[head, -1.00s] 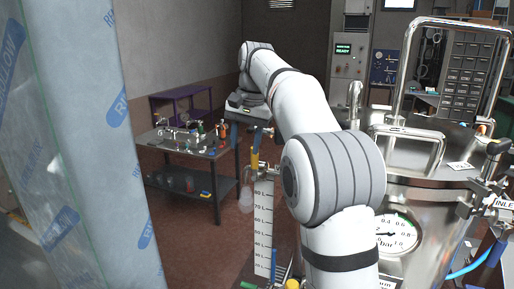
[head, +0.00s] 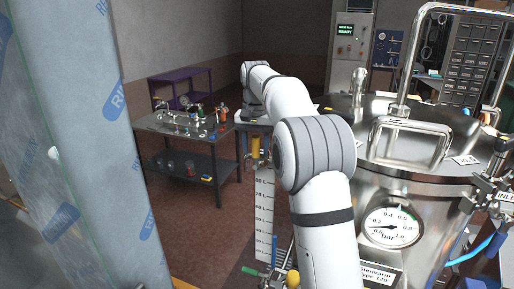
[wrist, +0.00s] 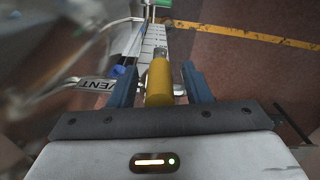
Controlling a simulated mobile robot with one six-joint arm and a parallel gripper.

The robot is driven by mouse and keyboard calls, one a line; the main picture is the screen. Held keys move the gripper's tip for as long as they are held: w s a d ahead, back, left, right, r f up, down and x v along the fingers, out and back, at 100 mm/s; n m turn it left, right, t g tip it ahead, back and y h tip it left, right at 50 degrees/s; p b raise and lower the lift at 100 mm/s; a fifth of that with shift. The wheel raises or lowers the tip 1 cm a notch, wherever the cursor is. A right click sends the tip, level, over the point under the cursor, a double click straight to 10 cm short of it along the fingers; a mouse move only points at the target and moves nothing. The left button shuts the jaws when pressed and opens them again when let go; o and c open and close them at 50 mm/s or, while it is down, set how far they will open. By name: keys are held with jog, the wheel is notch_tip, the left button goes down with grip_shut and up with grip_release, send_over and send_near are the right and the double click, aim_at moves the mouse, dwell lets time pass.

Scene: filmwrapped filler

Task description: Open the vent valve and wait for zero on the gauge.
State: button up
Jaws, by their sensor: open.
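My gripper (wrist: 157,66) is open, with its two blue fingers on either side of a yellow cylindrical handle (wrist: 160,84) in the wrist view. A gap shows between each finger and the handle. A metal tag reading VENT (wrist: 94,85) sits just left of the fingers. In the head view my gripper (head: 256,140) is small, beyond the arm and above the litre scale, with the yellow part at it. The round bar gauge (head: 391,228) on the steel vessel (head: 345,190) has its needle pointing left, at the low end; the exact reading is too small to tell.
A dark bench (head: 205,135) with small fittings stands behind my gripper. A film-wrapped column (head: 110,160) fills the left side. The litre scale (head: 264,215) stands beside the vessel. A cabinet display (head: 345,29) reads READY.

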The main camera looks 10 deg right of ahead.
jog(key=shift+f, duration=0.3)
grip_shut()
dwell(0.3)
